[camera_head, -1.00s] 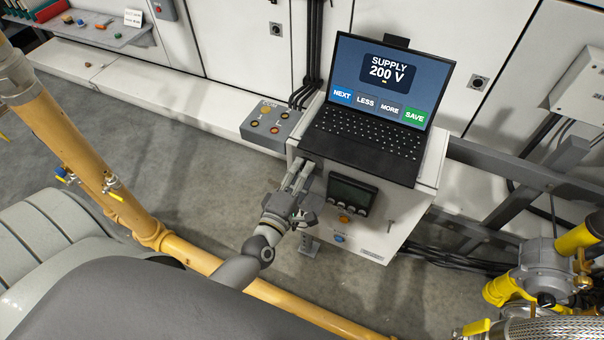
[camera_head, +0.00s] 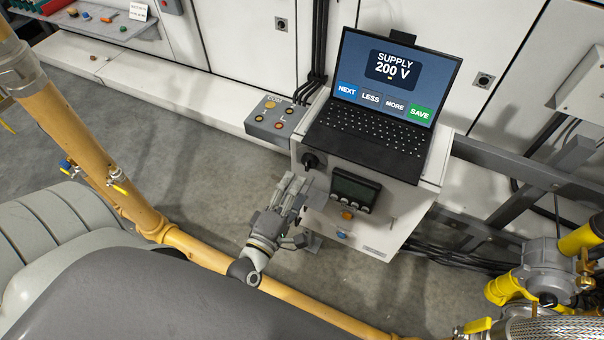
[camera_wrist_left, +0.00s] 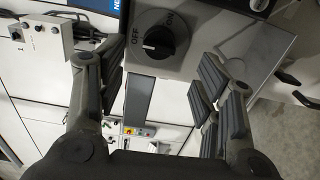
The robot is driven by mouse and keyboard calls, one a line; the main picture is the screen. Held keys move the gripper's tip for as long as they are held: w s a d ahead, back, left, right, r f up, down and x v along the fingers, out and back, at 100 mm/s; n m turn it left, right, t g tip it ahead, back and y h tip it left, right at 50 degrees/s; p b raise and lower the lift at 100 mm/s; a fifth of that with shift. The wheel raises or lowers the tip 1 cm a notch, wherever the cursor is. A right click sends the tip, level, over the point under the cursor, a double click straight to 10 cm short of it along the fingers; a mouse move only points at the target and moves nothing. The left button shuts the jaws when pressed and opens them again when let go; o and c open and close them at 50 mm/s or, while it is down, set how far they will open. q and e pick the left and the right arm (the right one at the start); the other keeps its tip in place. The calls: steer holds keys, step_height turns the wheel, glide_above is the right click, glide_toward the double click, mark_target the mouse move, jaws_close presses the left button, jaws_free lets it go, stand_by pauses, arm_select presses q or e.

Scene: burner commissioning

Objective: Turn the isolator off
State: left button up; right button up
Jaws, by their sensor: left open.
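The isolator is a round black rotary knob (camera_head: 312,161) on the upper left of the white cabinet's front. In the left wrist view, the knob (camera_wrist_left: 158,42) carries OFF and ON labels. Its white mark points left, toward the OFF side. My left gripper (camera_head: 293,182) is open and empty, just below and left of the knob and apart from it. In the left wrist view its fingers (camera_wrist_left: 160,85) are spread on both sides with the knob beyond them. My right gripper is not in view.
A laptop (camera_head: 366,139) reading SUPPLY 200 V stands on the cabinet (camera_head: 385,225). A display panel (camera_head: 354,190) is right of the knob. A grey button box (camera_head: 274,121) sits behind left. A yellow pipe (camera_head: 190,250) crosses in front. Grey floor lies left.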

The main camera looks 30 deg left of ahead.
arm_select(q)
steer(key=s, duration=0.5)
steer(key=shift+s+d, duration=0.1)
steer(key=shift+d, duration=0.05)
steer(key=s+d+f+m+g+h, duration=0.1)
steer(key=s+f+m+g, duration=0.25)
steer(key=f, duration=0.65)
steer(key=s+f+m+g+h, duration=0.1)
steer(key=s+f+m+g, duration=0.15)
steer(key=f+m, duration=0.45)
steer(key=s+d+f+m+g, duration=0.1)
steer(key=s+f+m+g, duration=0.15)
steer(key=f, duration=0.95)
steer(key=s+a+f+m+g, duration=0.1)
steer(key=s+f+m+g, duration=0.3)
steer(key=s, duration=0.6)
steer(key=s+a+f+m+g+y+p, duration=0.1)
steer(key=s+f+m+g, duration=0.3)
steer(key=s+f, duration=0.5)
steer(key=shift+s+a, duration=0.3)
steer(key=shift+s, duration=0.2)
steer(key=shift+g, duration=0.25)
